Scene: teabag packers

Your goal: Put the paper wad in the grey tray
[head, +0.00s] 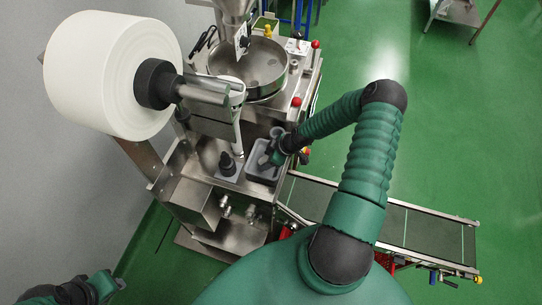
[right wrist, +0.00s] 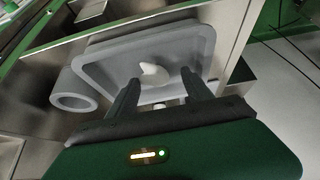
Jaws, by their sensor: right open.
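The grey tray (head: 260,174) sits on the steel machine's ledge in the head view, partly hidden by my right gripper (head: 272,155). In the right wrist view, the grey tray (right wrist: 110,48) is a shallow rectangle with a raised rim. A white paper wad (right wrist: 154,74) appears inside it, just beyond the fingertips. My right gripper (right wrist: 160,82) is open, its two dark fingers apart over the tray's near side, with nothing seen gripped. A small pale spot lies lower between the fingers; I cannot tell what it is. My left gripper (head: 108,284) is at the lower left, away from the machine.
A grey ring-shaped part (right wrist: 74,97) stands beside the tray. A dark fitting on a light base (head: 228,167) is left of the tray in the head view. A large white paper roll (head: 100,75) overhangs the machine's left. A conveyor (head: 400,224) extends right.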

